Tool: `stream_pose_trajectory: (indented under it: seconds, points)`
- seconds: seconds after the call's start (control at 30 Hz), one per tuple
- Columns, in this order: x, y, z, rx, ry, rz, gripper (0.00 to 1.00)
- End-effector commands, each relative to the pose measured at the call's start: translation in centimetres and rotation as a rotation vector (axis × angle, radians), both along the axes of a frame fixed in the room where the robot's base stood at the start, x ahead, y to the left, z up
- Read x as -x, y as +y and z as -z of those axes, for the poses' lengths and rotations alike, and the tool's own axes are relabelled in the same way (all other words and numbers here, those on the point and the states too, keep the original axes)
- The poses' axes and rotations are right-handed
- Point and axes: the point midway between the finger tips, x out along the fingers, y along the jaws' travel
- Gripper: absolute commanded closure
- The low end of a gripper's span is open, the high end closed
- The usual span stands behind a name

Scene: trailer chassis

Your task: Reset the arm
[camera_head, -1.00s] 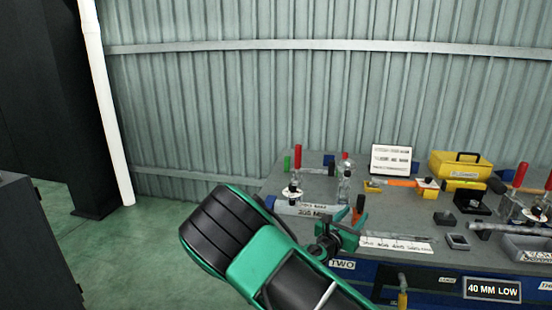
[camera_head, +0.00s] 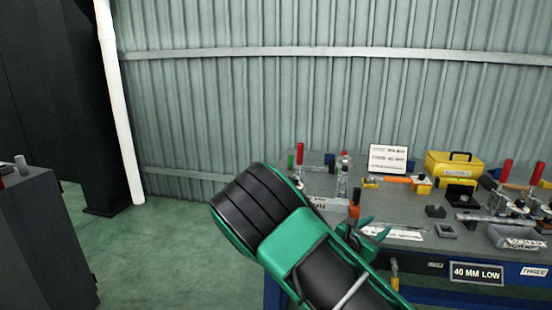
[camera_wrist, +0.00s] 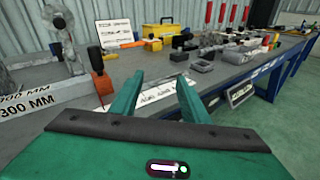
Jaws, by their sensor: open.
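My arm, green and black, crosses the lower middle of the head view. My gripper (camera_head: 366,232) is at its far end, over the near left part of the grey workbench (camera_head: 420,210). In the wrist view the two green fingers of my gripper (camera_wrist: 160,98) stand apart with nothing between them. A white marked strip (camera_wrist: 157,94) on the bench shows beyond and between the fingers. The arm hides part of the bench's left end in the head view.
The bench carries toggle clamps with red handles (camera_head: 505,170), a yellow toolbox (camera_head: 454,164), a white sign (camera_head: 388,158) and an orange-handled tool (camera_head: 400,180). A "40 MM LOW" plate (camera_head: 476,273) is on its front. Green floor (camera_head: 150,255) is clear at left, beside a dark cabinet (camera_head: 40,235).

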Motion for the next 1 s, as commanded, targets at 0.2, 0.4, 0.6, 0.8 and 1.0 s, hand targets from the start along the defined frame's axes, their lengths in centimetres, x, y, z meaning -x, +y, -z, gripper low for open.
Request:
stream_pose_trajectory:
  seconds: [0.2,0.4,0.6,0.8,1.0]
  points:
    - [2.4,-4.4,0.3,-0.173,-0.05,0.148,0.58]
    - [6.6,-9.7,0.9,-0.411,-0.136,0.369,0.58]
    - [12.6,-14.0,1.5,-0.694,-0.267,0.658,0.58]
    - [18.6,-16.0,1.4,-0.937,-0.409,0.94,0.58]
    - [24.1,-16.2,0.4,-1.143,-0.554,1.208,0.58]
